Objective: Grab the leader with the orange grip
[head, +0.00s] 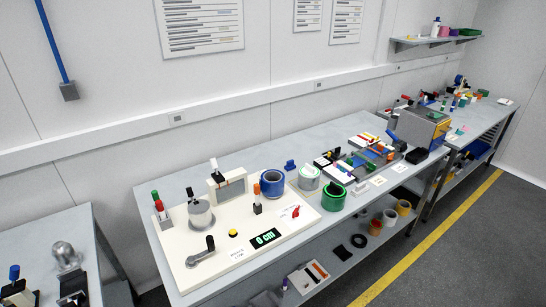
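A small upright handle with an orange grip (256,189) and a dark lower part stands on the white panel (225,247) on the middle bench. Other small orange parts show among the devices farther right (390,155), too small to make out. Neither of my grippers is in view.
Around the handle are a metal cylinder (201,215), a blue tape roll (272,184), a green tape roll (333,197), a crank (200,252) and a green display (265,238). Another bench (45,238) stands left. Grey floor (470,250) is clear at lower right.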

